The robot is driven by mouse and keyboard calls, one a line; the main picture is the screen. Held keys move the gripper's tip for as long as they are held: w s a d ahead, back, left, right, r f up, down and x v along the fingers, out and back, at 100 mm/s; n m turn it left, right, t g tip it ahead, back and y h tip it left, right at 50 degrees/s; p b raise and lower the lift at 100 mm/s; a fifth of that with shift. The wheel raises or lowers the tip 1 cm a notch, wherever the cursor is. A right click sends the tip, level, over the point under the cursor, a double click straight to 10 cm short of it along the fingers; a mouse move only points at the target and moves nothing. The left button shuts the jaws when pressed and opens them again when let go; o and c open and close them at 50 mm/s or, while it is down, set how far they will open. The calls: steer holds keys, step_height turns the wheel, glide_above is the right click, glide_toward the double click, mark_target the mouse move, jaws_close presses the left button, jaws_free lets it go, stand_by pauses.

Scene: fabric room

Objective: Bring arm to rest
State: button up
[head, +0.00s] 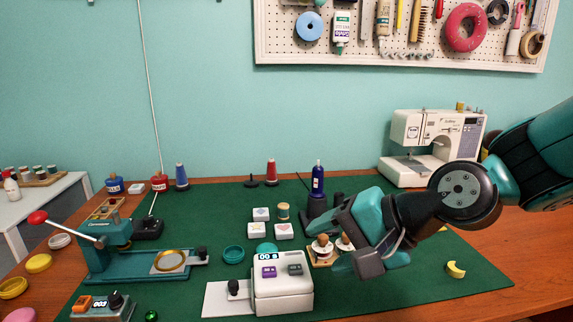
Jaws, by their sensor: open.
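My gripper (352,238) hangs at the end of my arm, which reaches in from the right side of the head view. It is tilted down and to the left, above the green mat (440,292). Its jaws are open and I see nothing held in them. Behind and below the jaws, a small wooden stand (322,261) with rounded knobs is partly hidden. The arm and gripper appear clear of the mat.
A white box device (284,293) stands just left of the gripper. A teal press (125,263) with a red-knobbed lever is at left. A dark blue bottle (317,182) stands behind the gripper. A sewing machine (425,145) stands at back right. The mat's right part is mostly clear.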

steer(key=s+d+n+g+h, duration=0.2)
steer(key=s+d+n+h, duration=0.15)
steer(key=s+n, duration=0.35)
steer(key=s+d+n+g+h, duration=0.2)
steer(key=s+d+n+g, duration=0.15)
steer(key=s+n, duration=0.35)
step_height(320, 180, up, 16)
steer(key=m+p, duration=0.1)
steer(key=p, duration=1.6)
steer(key=shift+s+d+r+m+t, duration=0.2)
steer(key=shift+s+d+m+t, duration=0.15)
steer(key=shift+m+t, duration=0.1)
